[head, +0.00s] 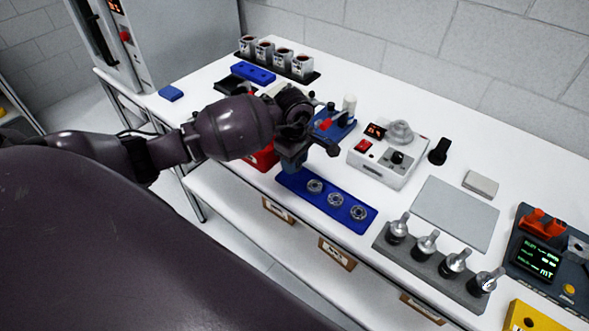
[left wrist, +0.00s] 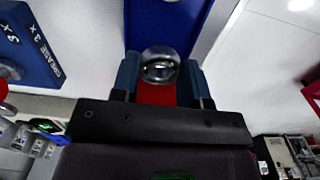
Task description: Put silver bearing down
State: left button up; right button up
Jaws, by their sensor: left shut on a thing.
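My left gripper (head: 290,166) reaches in from the left, over the left end of a blue bearing tray (head: 290,184). In the left wrist view the left gripper (left wrist: 161,78) has its two blue fingers shut on a silver bearing (left wrist: 160,55), a shiny ring. In the head view the held bearing is hidden. Several silver bearings sit in the tray, with three rings (head: 335,199) showing in a row. I cannot tell whether the held bearing touches the tray. My right gripper is not in view.
A red bin (head: 263,159) stands left of the gripper. A white device (head: 380,172) with a red switch is to the right, beside a bare grey mat (head: 455,213). A grey rack (head: 430,268) of metal-topped parts lies along the front edge.

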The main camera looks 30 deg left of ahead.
aim_at(295, 178)
pick_arm(q)
jog(key=shift+f, duration=1.95)
jog(key=shift+f, duration=0.15)
jog(key=o, duration=0.7)
jog(key=shift+o, duration=0.2)
